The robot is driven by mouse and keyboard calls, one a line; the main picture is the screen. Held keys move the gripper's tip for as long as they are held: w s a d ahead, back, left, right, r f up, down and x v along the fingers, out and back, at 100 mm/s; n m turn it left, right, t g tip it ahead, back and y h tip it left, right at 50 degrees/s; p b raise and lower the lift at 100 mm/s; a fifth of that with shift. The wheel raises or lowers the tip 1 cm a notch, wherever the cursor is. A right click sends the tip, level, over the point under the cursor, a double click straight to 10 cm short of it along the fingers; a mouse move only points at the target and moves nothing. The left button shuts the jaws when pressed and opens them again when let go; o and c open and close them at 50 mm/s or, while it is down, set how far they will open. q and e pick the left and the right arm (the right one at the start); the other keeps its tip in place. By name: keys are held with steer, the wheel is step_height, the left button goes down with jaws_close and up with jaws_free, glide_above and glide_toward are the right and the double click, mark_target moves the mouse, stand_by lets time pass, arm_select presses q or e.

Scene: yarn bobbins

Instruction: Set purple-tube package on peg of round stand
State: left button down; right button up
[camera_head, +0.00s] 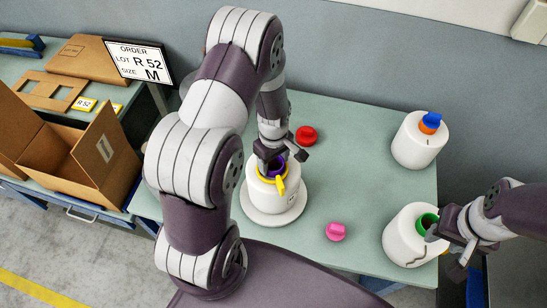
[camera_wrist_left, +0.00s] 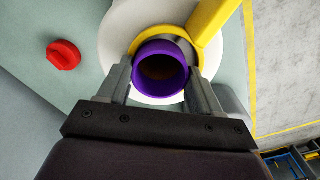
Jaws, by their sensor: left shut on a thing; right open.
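My right gripper (camera_head: 444,250) is open at the white bobbin with a green tube (camera_head: 402,238).
A red plug (camera_head: 306,135) lies behind the stand and a pink plug (camera_head: 335,232) at the front. A white bobbin with an orange and blue top (camera_head: 417,142) stands at the back right. An open cardboard box (camera_head: 95,165) and order sign (camera_head: 140,61) are at left.

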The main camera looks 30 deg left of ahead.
arm_select(q)
steer(key=shift+w+f, duration=0.1)
steer(key=shift+f, duration=0.3)
steer(key=shift+f+b, duration=0.25)
steer(key=shift+b, duration=0.05)
steer(key=shift+c, duration=1.5)
jaws_free()
steer(key=shift+o, duration=0.9)
step_height(320, 180, up, 13)
steer(key=b, duration=0.2)
steer(key=shift+f+b, duration=0.15)
steer(key=shift+b, duration=0.15)
